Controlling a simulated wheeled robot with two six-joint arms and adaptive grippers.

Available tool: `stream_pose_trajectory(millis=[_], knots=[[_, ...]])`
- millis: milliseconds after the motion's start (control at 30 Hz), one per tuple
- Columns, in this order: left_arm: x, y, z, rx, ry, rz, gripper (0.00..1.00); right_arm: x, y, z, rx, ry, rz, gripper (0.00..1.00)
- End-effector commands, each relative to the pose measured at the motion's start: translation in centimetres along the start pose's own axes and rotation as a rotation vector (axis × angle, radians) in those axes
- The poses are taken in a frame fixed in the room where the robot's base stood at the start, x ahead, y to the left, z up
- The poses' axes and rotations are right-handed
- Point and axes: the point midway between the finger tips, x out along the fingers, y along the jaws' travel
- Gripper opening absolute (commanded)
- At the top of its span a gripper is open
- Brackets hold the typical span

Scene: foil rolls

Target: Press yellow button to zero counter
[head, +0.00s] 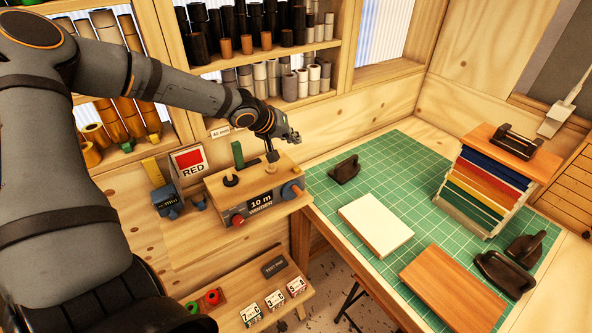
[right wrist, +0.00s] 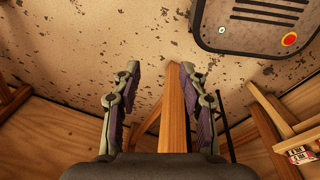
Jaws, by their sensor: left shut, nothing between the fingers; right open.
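A wooden winder box (head: 240,190) stands on the bench in the head view. Its dark front panel (head: 260,203) reads "10 m" and "WINDER". My left gripper (head: 291,135) is shut and empty, above the back right of the box, apart from the blue knob. A dark upright post stands below it. My right gripper (right wrist: 160,75) is open and empty in the right wrist view, above the floor and a wooden beam.
A red sign (head: 192,163) reading "RED" and a blue device (head: 167,200) stand left of the box. Numbered cards (head: 275,300) lie on a lower shelf. The green mat (head: 330,215) at the right carries boards, dark holders and a coloured rack (head: 485,185). Shelves of rolls stand behind.

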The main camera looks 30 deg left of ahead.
Motion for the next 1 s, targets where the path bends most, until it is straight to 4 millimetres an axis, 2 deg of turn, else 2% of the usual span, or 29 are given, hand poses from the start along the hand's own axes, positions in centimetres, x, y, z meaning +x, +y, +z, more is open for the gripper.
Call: stream_pose_trajectory(millis=[33,167,500,633,1000], knots=[[0.7,-0.5,0.5,0.0,0.0,0.0,0.0,1.0,-0.1,-0.6,0.001,0.01,-0.001,0.43],[2.0,-1.4,1.4,0.0,-0.001,0.0,0.0,2.7,-0.6,-1.3,0.003,0.024,-0.004,0.43],[5.3,-3.9,3.9,0.001,0.0,0.0,0.0,7.2,-1.8,0.1,0.006,0.008,-0.014,0.43],[5.6,-4.1,4.1,0.001,0.0,0.0,0.0,7.8,-1.8,0.3,0.006,0.006,-0.014,0.43],[5.5,-4.0,4.0,0.001,0.0,0.0,0.0,7.6,-1.1,0.3,0.003,0.007,-0.006,0.43]])
